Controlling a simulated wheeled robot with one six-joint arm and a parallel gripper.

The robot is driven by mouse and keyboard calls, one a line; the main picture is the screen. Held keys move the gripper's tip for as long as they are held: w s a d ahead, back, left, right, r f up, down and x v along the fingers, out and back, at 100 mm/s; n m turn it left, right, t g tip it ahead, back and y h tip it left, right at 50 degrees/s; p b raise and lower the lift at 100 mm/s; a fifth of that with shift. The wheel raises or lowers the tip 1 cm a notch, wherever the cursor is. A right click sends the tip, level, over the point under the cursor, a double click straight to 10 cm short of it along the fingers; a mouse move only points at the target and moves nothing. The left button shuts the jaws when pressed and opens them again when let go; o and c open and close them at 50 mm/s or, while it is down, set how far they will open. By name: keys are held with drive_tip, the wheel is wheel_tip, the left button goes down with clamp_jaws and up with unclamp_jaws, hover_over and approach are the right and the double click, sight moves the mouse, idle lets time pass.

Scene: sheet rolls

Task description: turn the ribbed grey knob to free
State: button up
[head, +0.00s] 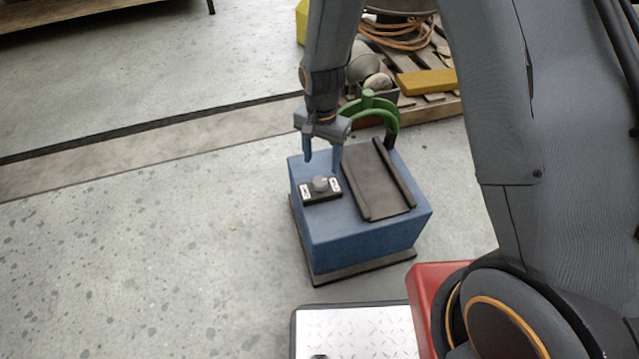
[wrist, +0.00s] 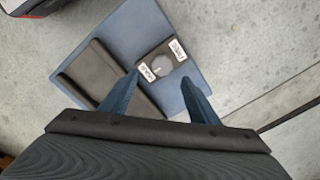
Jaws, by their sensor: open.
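The ribbed grey knob (head: 320,183) sits on a small dark plate (head: 322,197) with white labels on either side, on top of a blue box. The knob also shows in the wrist view (wrist: 158,67), between and beyond my fingertips. The labels are too small to read surely, and I cannot tell which way the knob points. My gripper (head: 322,166) is open and empty, above the box and apart from the knob. Its two blue fingers also show in the wrist view (wrist: 160,80).
A dark channel-shaped tray (head: 376,182) lies on the blue box (head: 365,238) beside the knob plate. A green curved piece (head: 372,108) stands behind it. A pallet (head: 425,104) with a coil and a yellow block is farther back. The floor to the left is clear.

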sight(320, 181)
drive_tip(key=shift+w+a+f, duration=0.1)
drive_tip(key=shift+a+f, duration=0.15)
drive_tip(key=shift+f, duration=0.7)
wheel_tip(320, 181, down, 7)
drive_tip(key=shift+r+b, duration=0.1)
drive_tip(key=shift+b, duration=0.9)
drive_tip(key=c, duration=1)
drive_tip(key=shift+c, duration=0.2)
